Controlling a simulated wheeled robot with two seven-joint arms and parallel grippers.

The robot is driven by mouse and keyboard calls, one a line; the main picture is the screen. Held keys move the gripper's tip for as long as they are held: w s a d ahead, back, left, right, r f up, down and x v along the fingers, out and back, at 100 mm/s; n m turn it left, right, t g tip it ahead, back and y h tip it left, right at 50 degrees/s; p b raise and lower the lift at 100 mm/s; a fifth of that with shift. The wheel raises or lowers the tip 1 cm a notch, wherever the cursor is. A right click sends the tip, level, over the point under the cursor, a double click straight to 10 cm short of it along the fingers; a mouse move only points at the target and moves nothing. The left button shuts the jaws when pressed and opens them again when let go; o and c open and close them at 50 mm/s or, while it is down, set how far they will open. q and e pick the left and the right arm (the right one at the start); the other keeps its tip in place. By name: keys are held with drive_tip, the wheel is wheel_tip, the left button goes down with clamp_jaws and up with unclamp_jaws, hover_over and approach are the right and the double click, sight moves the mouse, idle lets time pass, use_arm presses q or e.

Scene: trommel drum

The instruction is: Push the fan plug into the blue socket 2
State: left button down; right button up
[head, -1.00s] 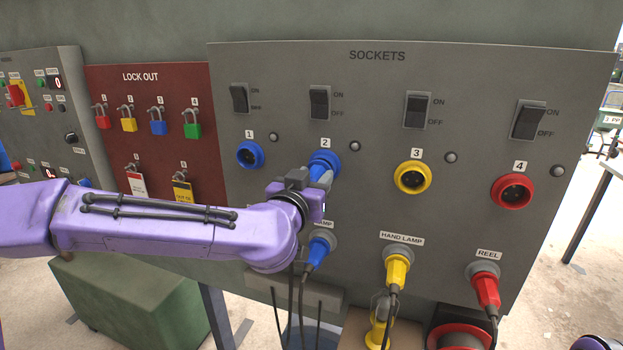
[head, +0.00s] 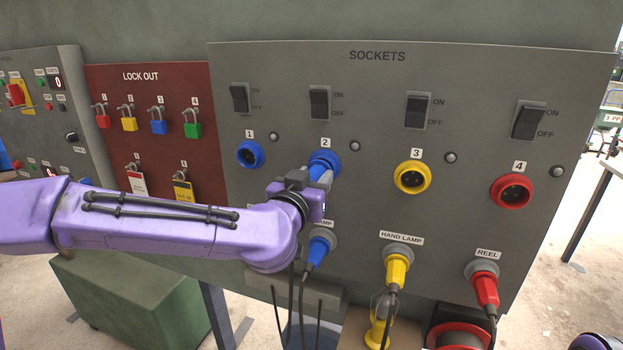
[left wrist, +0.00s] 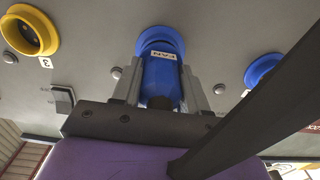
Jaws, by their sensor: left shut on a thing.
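The blue socket 2 (head: 325,160) is on the grey panel under the label 2. My left gripper (head: 318,178) is in front of it. In the left wrist view, my left gripper (left wrist: 161,85) is shut on the blue fan plug (left wrist: 160,82), which carries a FAN label. The plug points at the socket ring (left wrist: 160,38) and its front end meets or enters the ring; how deep it sits I cannot tell. In the head view the gripper hides most of the plug. My right gripper is not in view.
Blue socket 1 (head: 250,154) is to the left, yellow socket 3 (head: 413,177) and red socket 4 (head: 513,191) to the right. Below hang a blue plug (head: 318,250), a yellow plug (head: 397,270) and a red plug (head: 485,290). Rocker switches line the panel above.

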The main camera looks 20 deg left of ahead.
use_arm(q)
drive_tip(key=shift+w+p, duration=0.3)
idle(0.6)
drive_tip(key=c, duration=0.5)
unclamp_jaws()
drive_tip(key=s, duration=1)
drive_tip(key=shift+s+a+b, duration=0.25)
drive_tip(key=shift+b, duration=0.1)
